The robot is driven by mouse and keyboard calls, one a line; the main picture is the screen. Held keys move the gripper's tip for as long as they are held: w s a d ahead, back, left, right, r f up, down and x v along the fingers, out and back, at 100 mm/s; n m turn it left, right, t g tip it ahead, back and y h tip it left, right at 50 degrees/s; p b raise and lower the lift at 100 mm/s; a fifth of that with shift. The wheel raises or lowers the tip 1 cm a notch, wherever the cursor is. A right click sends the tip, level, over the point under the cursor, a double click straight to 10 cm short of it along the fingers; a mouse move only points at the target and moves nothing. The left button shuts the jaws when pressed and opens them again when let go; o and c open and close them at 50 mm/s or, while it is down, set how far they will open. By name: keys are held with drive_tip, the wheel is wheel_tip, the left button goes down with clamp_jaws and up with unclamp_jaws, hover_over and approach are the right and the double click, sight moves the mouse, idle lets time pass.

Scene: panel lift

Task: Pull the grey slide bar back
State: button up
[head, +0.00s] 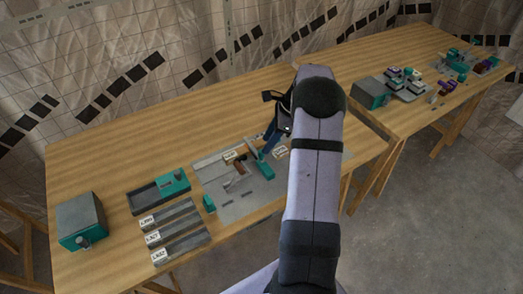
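A flat grey panel (239,205) lies on the wooden table, with small teal, brown and grey fittings on it. A teal upright piece (259,163) stands on it beside a brown-and-grey part (237,173). I cannot tell for sure which part is the grey slide bar. My gripper (269,137) hangs over the far right part of the panel, close to the teal piece. Its dark body is partly hidden by my arm. I cannot see whether its fingers touch anything or are apart.
A dark grey tray with a teal block (173,182) and several labelled grey rails (180,236) lie left of the panel. A grey-and-teal box (82,220) stands at the far left. A second table (420,62) at right carries more parts. The table's back is clear.

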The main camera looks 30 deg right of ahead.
sight(253, 146)
drive_tip(key=shift+p+x, duration=0.85)
drive_tip(key=shift+x, duration=2.25)
